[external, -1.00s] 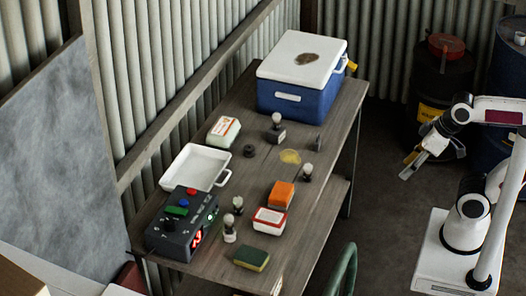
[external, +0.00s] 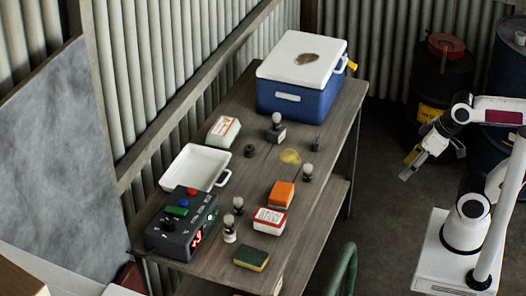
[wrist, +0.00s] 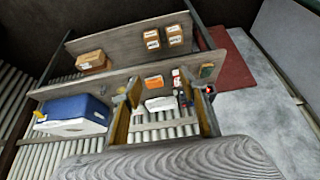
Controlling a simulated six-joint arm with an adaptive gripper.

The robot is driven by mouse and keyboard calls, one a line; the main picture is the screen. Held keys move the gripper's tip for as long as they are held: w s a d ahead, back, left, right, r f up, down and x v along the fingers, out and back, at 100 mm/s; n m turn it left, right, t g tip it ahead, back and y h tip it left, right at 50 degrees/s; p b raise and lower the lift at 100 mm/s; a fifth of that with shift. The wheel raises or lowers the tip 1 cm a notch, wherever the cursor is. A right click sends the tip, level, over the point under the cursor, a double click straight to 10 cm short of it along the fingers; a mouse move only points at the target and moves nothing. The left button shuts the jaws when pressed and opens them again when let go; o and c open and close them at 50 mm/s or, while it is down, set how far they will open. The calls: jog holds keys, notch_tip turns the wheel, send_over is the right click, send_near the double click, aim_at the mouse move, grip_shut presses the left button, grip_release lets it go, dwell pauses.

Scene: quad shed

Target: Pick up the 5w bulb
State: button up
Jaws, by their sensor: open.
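Several bulbs stand on the wooden table in the external view: one on a dark block (external: 277,121) near the cooler, one at the right edge (external: 308,170), one behind the control box's right side (external: 238,204), and one with a white base in front of that (external: 229,230). Their wattage marks are too small to read, so I cannot tell which is the 5w bulb. My gripper (external: 410,166) is open and empty, in the air right of the table, well apart from every bulb. Its two fingers (wrist: 161,90) also show in the wrist view, with the table beyond.
The table holds a blue cooler (external: 297,98), white tray (external: 188,181), control box (external: 172,241), orange block (external: 281,194), red-white box (external: 269,221) and sponge (external: 251,258). Cardboard boxes (wrist: 92,60) sit on a shelf. A green chair back (external: 343,270) stands in front.

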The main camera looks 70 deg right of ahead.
jog(key=w+d+f+n+t, duration=0.1)
jog(key=w+d+f+t, duration=0.1)
jog(key=w, duration=1.4)
jog(key=w+d+f+n+t, duration=0.1)
jog(key=w+d+f+t, duration=0.1)
jog(key=w, duration=1.4)
jog(key=w+a+f+n+t+y, duration=0.1)
jog(key=w+f+t, duration=0.1)
jog(key=w+f, duration=0.8)
jog(key=n+y, duration=0.1)
jog(key=y, duration=0.2)
send_near(238, 205)
jog(key=shift+w+d+f+t, duration=0.2)
jog(key=shift+w+d, duration=0.15)
jog(key=shift+w, duration=0.15)
jog(key=shift+w+d+f+t, duration=0.2)
jog(key=shift+w+d, duration=0.15)
jog(key=shift+w, duration=0.2)
jog(key=shift+a+f+y, duration=0.3)
jog(key=shift+f, duration=0.4)
jog(key=shift+w, duration=0.15)
jog(key=shift+x, duration=1.25)
